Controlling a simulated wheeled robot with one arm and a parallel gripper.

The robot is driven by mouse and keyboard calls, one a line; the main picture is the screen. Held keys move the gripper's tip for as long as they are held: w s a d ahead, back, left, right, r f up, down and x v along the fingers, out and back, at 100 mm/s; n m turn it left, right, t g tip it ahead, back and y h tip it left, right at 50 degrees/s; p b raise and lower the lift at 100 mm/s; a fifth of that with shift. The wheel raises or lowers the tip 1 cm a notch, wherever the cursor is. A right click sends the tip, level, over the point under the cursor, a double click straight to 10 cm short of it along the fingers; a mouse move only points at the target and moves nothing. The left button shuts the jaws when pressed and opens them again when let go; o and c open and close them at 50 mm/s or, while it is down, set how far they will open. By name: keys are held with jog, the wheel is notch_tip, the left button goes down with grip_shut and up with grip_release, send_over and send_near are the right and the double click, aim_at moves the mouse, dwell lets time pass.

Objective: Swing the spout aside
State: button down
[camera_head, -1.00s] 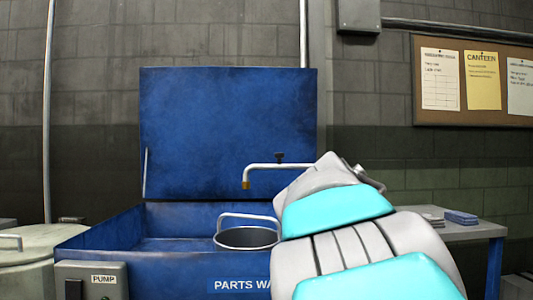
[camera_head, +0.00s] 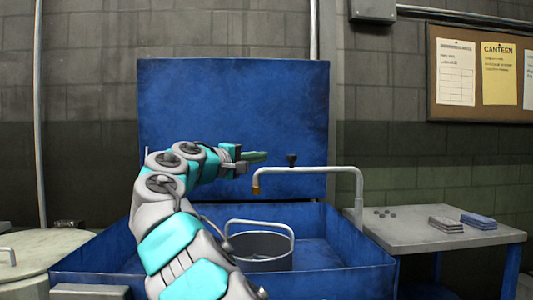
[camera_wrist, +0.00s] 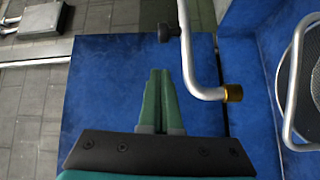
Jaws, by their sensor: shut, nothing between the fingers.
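The spout (camera_head: 310,170) is a pale bent pipe rising at the right side of the blue parts washer (camera_head: 330,240). Its arm reaches left over the basin and ends in a brass tip (camera_head: 256,187). A dark knob (camera_head: 291,160) stands on the arm. My gripper (camera_head: 262,156) is shut and empty, left of the knob, near the raised blue lid (camera_head: 235,110). In the wrist view, my gripper's green fingers (camera_wrist: 158,80) lie together, left of the spout (camera_wrist: 190,60) and apart from it in the picture. The brass tip (camera_wrist: 233,93) shows to their right.
A metal bucket (camera_head: 262,250) with a raised handle sits in the basin below the spout. A grey side table (camera_head: 430,235) at the right holds small stacks and several dark round pieces. A round drum (camera_head: 40,260) stands at the left.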

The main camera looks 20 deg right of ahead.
jog(key=shift+w+a+n+t, duration=0.3)
jog(key=shift+w+a, duration=0.4)
jog(key=shift+a, duration=0.3)
jog(key=w+d, duration=0.1)
jog(key=d, duration=0.8)
jog(key=shift+d+b, duration=0.2)
jog(key=shift+b, duration=0.15)
jog(key=shift+w, duration=0.1)
dwell(0.6)
